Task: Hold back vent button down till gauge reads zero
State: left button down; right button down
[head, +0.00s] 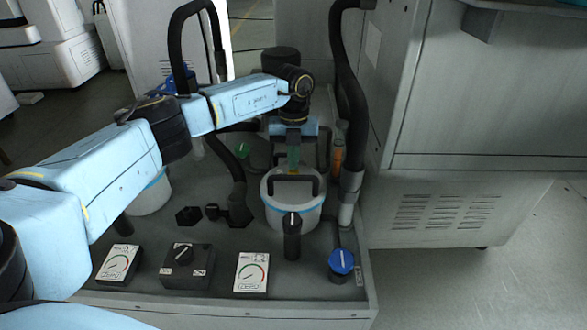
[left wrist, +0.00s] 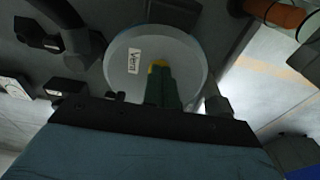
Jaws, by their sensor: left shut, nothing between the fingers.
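My left gripper (head: 293,160) is shut and empty, pointing down over the lid of a white canister (head: 290,213) with a blue band. In the left wrist view its green fingers (left wrist: 160,85) reach the round pale lid (left wrist: 130,50), which has a "Vent" label (left wrist: 133,62). A small yellow part (left wrist: 159,64) shows at the fingertips; the fingers hide most of it, and I cannot tell whether it is pressed. Two white-faced gauges, one left (head: 118,264) and one right (head: 251,272), stand at the front; their needles are too small to read. My right gripper is not in view.
A black handle (head: 293,186) stands just before the fingers. A second white canister (head: 150,196) is partly behind my left arm. A selector box (head: 187,266), an upright black grip (head: 291,240) and a blue knob (head: 341,262) line the front. Black hoses (head: 348,90) rise close by.

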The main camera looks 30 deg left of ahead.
pick_arm(q)
jog(key=shift+w+a+r+b, duration=0.2)
jog(key=shift+w+a+b, duration=0.2)
jog(key=shift+w, duration=0.25)
jog(key=shift+w+a+r+b, duration=0.25)
jog(key=shift+w+a, duration=0.1)
jog(key=shift+w, duration=0.25)
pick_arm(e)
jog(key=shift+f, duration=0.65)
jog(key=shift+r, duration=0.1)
